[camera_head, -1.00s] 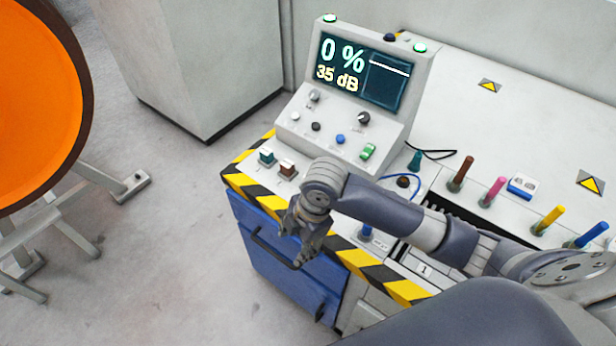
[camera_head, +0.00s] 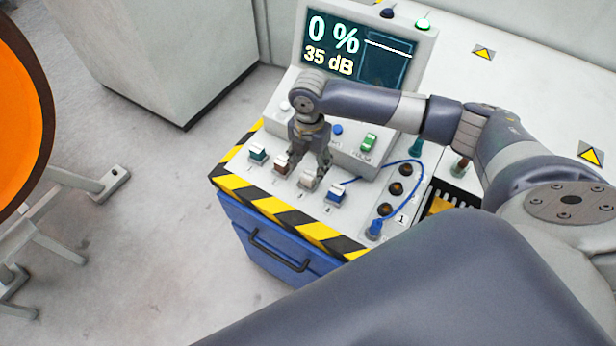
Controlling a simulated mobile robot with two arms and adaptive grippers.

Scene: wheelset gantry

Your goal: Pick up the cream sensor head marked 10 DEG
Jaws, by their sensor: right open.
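A small cream block (camera_head: 308,181), which looks like the cream sensor head, sits on the front of the bench top, third from the left in a row of small heads; its marking is too small to read. My right gripper (camera_head: 309,166) is open and points down just above and behind it, the fingers apart on either side and partly overlapping it in the view. I cannot tell whether they touch it. My left gripper is out of view.
Teal (camera_head: 258,154), brown (camera_head: 283,165) and blue (camera_head: 336,194) heads stand close beside the cream one. Behind them is the console (camera_head: 360,55) showing 0 % and 35 dB. A blue cable (camera_head: 391,190) loops on the right. An orange wheel (camera_head: 15,120) stands at left.

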